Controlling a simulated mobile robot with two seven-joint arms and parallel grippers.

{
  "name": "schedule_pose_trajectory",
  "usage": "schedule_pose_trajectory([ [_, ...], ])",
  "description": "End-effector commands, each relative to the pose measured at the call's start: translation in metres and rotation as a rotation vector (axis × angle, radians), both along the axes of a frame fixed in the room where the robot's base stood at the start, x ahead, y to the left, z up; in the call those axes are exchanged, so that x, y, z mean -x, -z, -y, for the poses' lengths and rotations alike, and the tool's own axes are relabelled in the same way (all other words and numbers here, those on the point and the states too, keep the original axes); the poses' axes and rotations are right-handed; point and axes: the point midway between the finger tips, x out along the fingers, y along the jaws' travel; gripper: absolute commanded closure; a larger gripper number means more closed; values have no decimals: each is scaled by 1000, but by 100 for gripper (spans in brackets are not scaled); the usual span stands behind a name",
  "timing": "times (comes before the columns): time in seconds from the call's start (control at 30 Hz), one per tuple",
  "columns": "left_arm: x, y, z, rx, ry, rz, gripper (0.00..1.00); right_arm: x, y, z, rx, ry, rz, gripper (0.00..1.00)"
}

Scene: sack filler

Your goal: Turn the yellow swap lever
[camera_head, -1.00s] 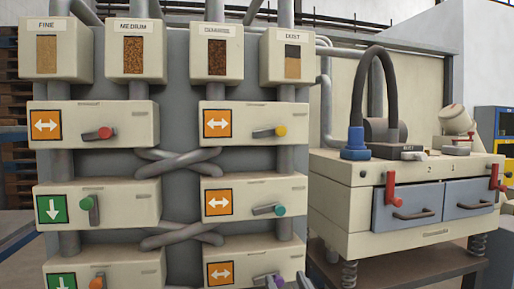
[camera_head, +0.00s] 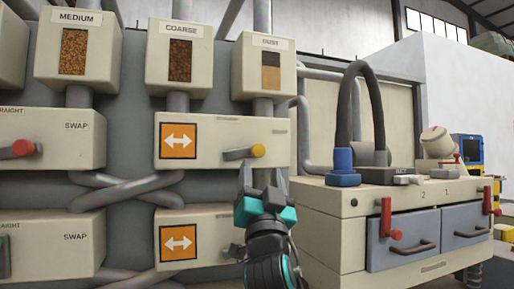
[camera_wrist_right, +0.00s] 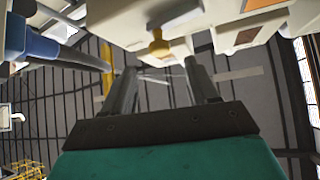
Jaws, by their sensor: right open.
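The yellow swap lever (camera_head: 257,150) sits on the front of the cream box under the COARSE and DUST bins. Its grey bar points left from the yellow knob, roughly level. My right gripper (camera_head: 262,174) is open and empty, just below the lever, fingers pointing up. In the right wrist view the yellow knob (camera_wrist_right: 158,43) shows beyond and between the open fingers (camera_wrist_right: 160,68), apart from them. My left gripper is not in view.
A red-knobbed lever (camera_head: 22,148) is on the box to the left. Another cream box (camera_head: 205,222) lies below, its lever partly hidden by my arm. A cream bench (camera_head: 345,200) with blue drawers, red handles and a black hose stands close on the right.

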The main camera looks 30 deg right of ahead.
Motion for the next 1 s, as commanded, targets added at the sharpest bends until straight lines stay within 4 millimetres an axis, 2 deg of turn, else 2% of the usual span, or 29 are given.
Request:
schedule_pose_trajectory([
  [0.03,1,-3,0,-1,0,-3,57,-7,-12,5,3,3,2,41],
  [0.2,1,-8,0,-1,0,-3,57,-29,-34,16,2,1,0,41],
  [0.4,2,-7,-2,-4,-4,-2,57,-47,-51,26,2,1,-1,41],
  [0.83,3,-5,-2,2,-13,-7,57,-53,-56,29,1,-1,-1,41],
  [1.0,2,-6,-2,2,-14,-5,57,-53,-56,29,1,-1,-1,58],
])
